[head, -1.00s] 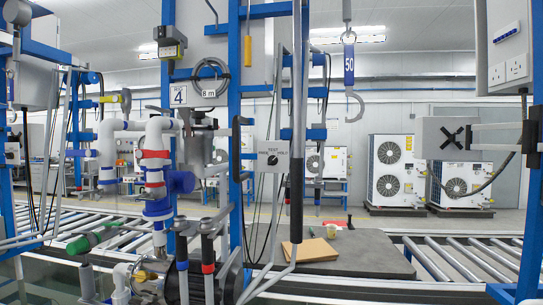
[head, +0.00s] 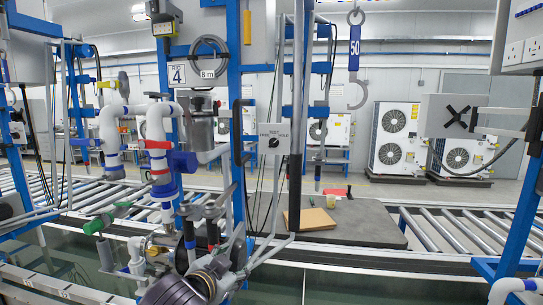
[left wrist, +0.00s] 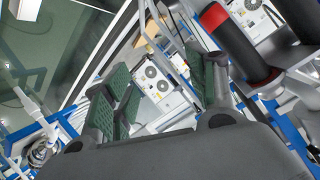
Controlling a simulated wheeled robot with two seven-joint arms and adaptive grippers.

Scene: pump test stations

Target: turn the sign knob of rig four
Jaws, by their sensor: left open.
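The grey sign (head: 273,138) lettered TEST, FREE and HOLD hangs on the blue frame of the rig marked 4 (head: 178,75). Its small black knob (head: 273,142) is in the middle of the plate, between FREE and HOLD; its exact pointing is too small to tell. My left gripper (head: 228,256) is low in the head view, below the sign and well apart from it. In the left wrist view its green-padded fingers (left wrist: 165,88) are spread with nothing between them. I cannot make out the sign there. My right gripper is not in view.
A black handle with a red band (left wrist: 235,40) stands close beside the fingers in the wrist view.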

